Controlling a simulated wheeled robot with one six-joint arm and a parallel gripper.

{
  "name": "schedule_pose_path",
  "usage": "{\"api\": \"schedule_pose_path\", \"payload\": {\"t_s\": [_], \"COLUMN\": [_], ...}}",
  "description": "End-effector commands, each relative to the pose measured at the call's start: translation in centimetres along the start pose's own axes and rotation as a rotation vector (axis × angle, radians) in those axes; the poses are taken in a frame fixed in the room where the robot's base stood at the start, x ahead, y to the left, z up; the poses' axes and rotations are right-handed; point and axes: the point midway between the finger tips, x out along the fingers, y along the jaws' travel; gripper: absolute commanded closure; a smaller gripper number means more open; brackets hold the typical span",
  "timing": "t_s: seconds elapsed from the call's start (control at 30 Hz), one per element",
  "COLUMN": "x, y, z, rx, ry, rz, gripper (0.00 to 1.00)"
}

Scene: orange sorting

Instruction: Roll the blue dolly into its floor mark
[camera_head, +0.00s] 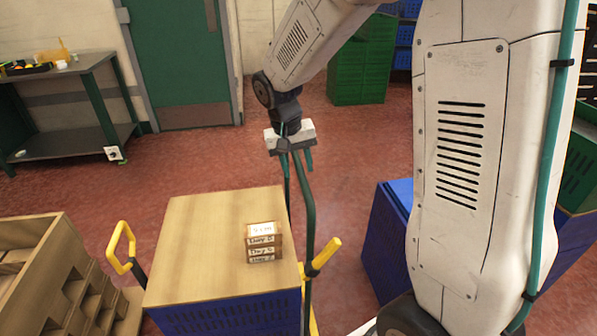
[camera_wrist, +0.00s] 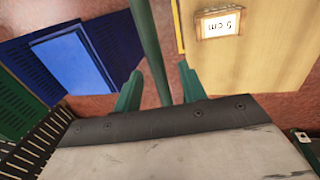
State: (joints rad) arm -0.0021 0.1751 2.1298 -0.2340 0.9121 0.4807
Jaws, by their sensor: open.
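A blue slatted crate (camera_head: 245,318) with a wooden top (camera_head: 205,215) stands in front of me, with yellow handles (camera_head: 122,245) (camera_head: 327,253) at its sides. Its wooden top shows at upper right in the wrist view (camera_wrist: 275,60). I cannot tell for sure that this is the blue dolly. My gripper (camera_head: 297,163) hangs above the floor beyond the crate's far right corner. In the wrist view my gripper (camera_wrist: 159,88) is open, and a dark green upright bar (camera_wrist: 147,45) shows between its fingers, not gripped. I see no floor mark.
Small labelled wooden blocks (camera_head: 264,243) sit on the wooden top. Blue boxes (camera_head: 385,240) stand to the right, partly behind my arm. A wooden rack (camera_head: 35,260) stands at left, a green workbench (camera_head: 75,100) at back left. The red floor (camera_head: 200,160) between is clear.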

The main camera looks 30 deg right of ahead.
Motion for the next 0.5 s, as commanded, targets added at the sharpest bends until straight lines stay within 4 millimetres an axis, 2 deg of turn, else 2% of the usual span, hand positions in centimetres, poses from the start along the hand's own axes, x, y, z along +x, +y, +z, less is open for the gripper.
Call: {"api": "schedule_pose_path", "payload": {"t_s": [0.03, 0.2, 0.33, 0.5], "x": [-1.1, -3.8, -5.0, -5.3], "y": [-0.1, -0.2, -0.2, -0.2], "z": [-0.1, -0.1, 0.0, 0.0], "rx": [-0.001, -0.003, -0.003, -0.003], "ry": [0.004, 0.004, 0.003, 0.001], "rz": [-0.001, -0.001, -0.001, 0.000], "gripper": [0.59, 0.59, 0.59, 0.59]}}
